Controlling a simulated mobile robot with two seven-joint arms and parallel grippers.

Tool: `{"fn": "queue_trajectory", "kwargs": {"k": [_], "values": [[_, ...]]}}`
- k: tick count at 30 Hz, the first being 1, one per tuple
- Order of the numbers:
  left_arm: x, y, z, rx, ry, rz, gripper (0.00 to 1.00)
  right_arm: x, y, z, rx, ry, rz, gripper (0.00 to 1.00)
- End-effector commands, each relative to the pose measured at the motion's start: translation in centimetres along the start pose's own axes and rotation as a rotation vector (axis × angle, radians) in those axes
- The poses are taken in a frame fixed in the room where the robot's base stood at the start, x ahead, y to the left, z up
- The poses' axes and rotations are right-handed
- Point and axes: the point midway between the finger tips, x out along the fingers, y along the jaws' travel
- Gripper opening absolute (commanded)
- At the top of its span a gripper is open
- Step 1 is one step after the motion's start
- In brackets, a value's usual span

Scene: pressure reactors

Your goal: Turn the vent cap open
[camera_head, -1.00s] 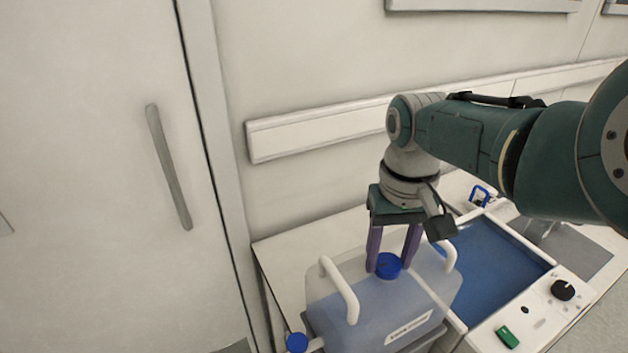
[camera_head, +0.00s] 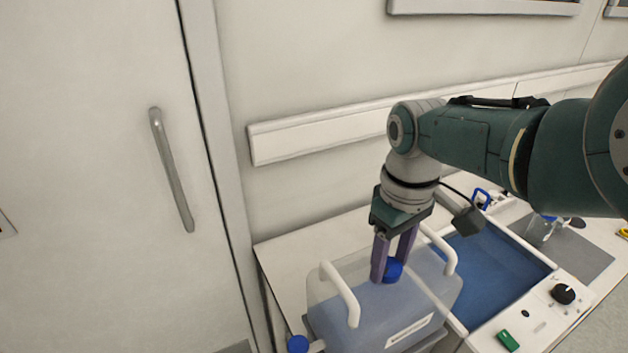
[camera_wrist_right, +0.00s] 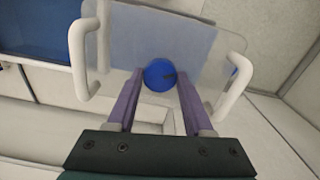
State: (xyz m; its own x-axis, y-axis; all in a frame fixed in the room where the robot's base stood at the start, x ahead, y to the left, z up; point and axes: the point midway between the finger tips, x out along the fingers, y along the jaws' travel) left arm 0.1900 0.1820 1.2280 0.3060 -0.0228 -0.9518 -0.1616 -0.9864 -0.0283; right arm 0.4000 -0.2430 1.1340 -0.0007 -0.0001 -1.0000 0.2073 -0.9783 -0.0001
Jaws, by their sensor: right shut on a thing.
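The blue vent cap (camera_head: 393,270) sits on top of a translucent container (camera_head: 350,262) with white handles. My right gripper (camera_head: 389,272) points down from above with its purple fingers on either side of the cap, shut on it. In the right wrist view the round cap (camera_wrist_right: 159,74), with a dark mark on it, lies between the fingertips (camera_wrist_right: 160,80). The fingers hide part of the cap's sides in the head view. My left gripper is not in view.
A second blue cap (camera_head: 298,344) is at the container's lower left. A blue basin (camera_head: 500,265) and a panel with a black knob (camera_head: 563,294) and green switch (camera_head: 507,340) are to the right. A wall rail (camera_head: 320,133) runs behind; a door handle (camera_head: 170,170) is at left.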

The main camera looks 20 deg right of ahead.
Motion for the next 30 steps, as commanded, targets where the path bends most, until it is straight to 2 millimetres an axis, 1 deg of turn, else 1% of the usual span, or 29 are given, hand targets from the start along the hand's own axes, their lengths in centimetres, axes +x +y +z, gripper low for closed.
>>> {"fn": "queue_trajectory", "kwargs": {"k": [9, 10, 18, 26, 29, 30], "values": [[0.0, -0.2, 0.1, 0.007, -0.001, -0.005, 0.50, 0.0, 0.1, -0.1, -0.001, 0.002, 0.001, 0.00], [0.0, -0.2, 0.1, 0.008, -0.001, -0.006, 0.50, 0.0, 0.1, -0.1, -0.001, 0.002, 0.001, 0.53], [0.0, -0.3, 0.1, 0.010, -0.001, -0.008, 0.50, 0.0, 0.0, 0.0, 0.000, 0.001, 0.001, 0.82], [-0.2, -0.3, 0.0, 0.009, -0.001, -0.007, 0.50, -0.2, 0.0, 0.0, 0.000, 0.001, 0.000, 0.82], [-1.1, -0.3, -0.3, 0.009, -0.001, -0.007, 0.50, -1.4, 0.0, -0.1, 0.000, 0.002, 0.001, 0.82], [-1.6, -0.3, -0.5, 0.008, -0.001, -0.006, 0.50, -2.1, 0.0, -0.1, 0.000, 0.004, 0.001, 0.82]]}}
